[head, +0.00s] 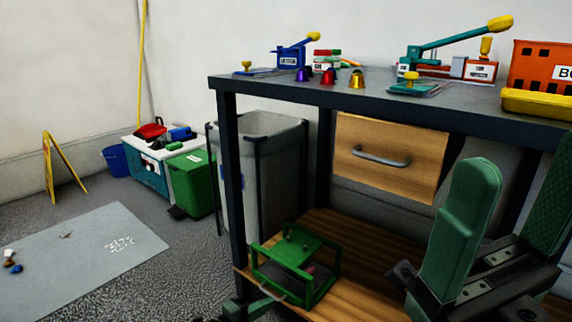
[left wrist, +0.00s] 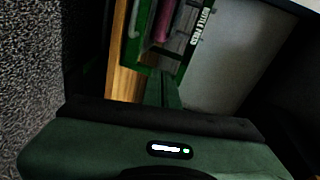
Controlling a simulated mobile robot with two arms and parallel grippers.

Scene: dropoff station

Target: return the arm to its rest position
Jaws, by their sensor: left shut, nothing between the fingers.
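My left gripper (head: 264,304) shows small at the bottom of the head view, by the front edge of the lower shelf, close to the green frame (head: 318,256). In the left wrist view its narrow green fingers (left wrist: 161,88) are together, with nothing between them. They point toward the green frame marked "press" (left wrist: 184,62), which has a pinkish cylinder inside. I cannot tell whether they touch it. My right gripper (head: 520,205) is large at the lower right of the head view, its two green fingers wide apart and empty.
The dark workbench (head: 455,106) holds clamps, small coloured bells and an orange box (head: 540,64). Below are a wooden drawer (head: 388,158) and the wooden shelf (head: 345,242). A grey bin (head: 262,175) stands behind the bench leg. Open floor with a grey mat (head: 75,262) lies left.

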